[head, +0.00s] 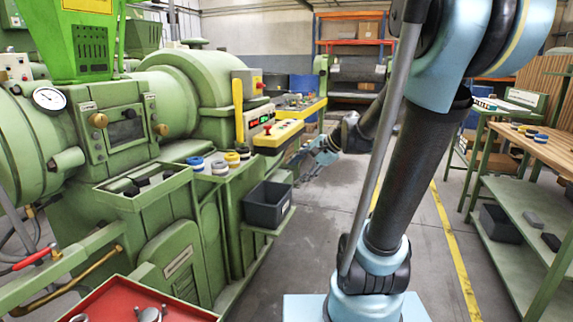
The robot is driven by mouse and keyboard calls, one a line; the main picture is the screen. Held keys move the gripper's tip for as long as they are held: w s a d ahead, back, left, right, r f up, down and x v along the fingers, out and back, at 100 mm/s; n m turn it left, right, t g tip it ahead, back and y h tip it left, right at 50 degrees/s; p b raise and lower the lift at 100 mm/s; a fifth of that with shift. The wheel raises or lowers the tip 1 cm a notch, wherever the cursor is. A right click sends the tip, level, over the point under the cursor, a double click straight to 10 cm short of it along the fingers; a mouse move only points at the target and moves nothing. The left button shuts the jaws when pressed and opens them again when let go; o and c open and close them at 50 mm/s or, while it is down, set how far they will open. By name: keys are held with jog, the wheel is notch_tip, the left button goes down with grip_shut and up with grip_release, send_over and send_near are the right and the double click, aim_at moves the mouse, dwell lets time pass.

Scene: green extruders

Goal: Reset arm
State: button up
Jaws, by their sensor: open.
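My arm rises in the right half of the head view and bends over at the top right. Its far end shows in the middle, beyond the upright link, where my gripper (312,168) sticks out to the left and down. It is small in the picture, open, and nothing shows between its fingers. It is over the aisle floor, right of the green extruder (178,225), and looks apart from it.
A red tray (115,302) is at the bottom left. A workbench (545,148) stands right. An orange shelf (352,45) is at the back. The aisle floor (325,225) is clear.

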jog(key=s+d+f+n+h, duration=0.2)
jog(key=s+d+f+n, duration=0.1)
jog(key=s, duration=0.4)
jog(key=s+d+f+n+g+h, duration=0.1)
jog(key=s+d+f+n+h, duration=0.2)
jog(key=s+d+f+n, duration=0.1)
jog(key=s+d+f+n+g+h, duration=0.1)
jog(key=s+d+f+n+h, duration=0.2)
jog(key=s, duration=0.7)
jog(key=d+f, duration=0.2)
jog(key=d, duration=0.2)
jog(key=shift+d+n, duration=0.25)
jog(key=shift+n, duration=0.05)
jog(key=shift+f, duration=0.1)
jog(key=shift+w+f, duration=0.2)
jog(key=shift+w, duration=0.25)
